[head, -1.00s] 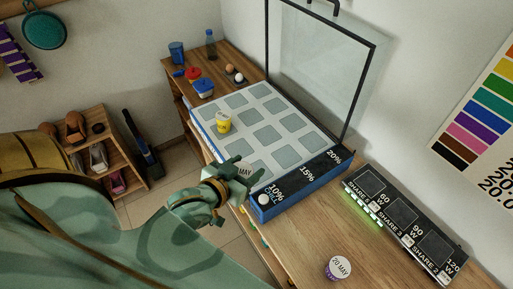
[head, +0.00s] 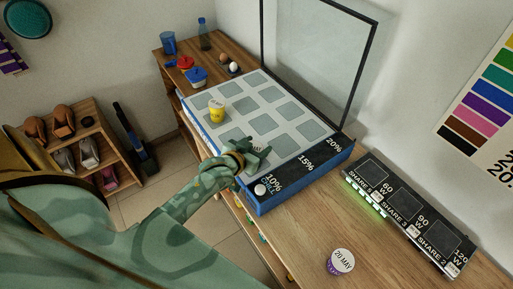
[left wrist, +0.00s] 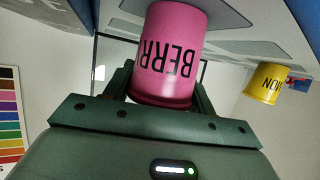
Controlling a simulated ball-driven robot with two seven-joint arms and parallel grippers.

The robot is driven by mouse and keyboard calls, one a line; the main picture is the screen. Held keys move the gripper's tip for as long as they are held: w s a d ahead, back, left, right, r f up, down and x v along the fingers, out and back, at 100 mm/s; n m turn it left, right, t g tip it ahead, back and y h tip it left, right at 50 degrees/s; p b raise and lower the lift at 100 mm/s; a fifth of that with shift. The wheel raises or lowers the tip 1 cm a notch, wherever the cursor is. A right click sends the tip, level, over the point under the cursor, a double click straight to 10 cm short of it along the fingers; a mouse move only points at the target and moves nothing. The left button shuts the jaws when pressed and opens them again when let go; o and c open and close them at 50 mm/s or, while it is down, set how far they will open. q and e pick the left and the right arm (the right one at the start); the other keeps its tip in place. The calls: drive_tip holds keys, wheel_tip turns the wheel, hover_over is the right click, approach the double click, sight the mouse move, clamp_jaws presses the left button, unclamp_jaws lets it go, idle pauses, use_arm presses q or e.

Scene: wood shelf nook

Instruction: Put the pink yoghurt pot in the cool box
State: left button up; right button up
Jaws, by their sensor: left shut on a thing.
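The pink yoghurt pot (left wrist: 171,55), lettered BERR, is between the fingers of my left gripper (left wrist: 160,92) in the left wrist view. In the head view my left gripper (head: 257,152) is over the near left part of the cool box (head: 312,176), shut on the pot, which it mostly hides. I cannot tell whether the pot touches the box floor. The cool box is blue with a white top of grey square places, and its clear lid stands open at the back. My right gripper is out of view.
A yellow pot (head: 217,109) stands in the box towards the left; it also shows in the left wrist view (left wrist: 265,80). A purple pot (head: 341,262) stands on the wooden counter in front. A dark panel (head: 410,220) lies at right. Cups, a bottle and eggs stand behind the box.

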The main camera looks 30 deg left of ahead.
use_arm(q)
drive_tip(key=shift+r, duration=0.1)
drive_tip(key=o, duration=1)
drive_tip(key=shift+o, duration=0.2)
drive_tip(key=p+v, duration=0.3)
drive_tip(key=v, duration=0.9)
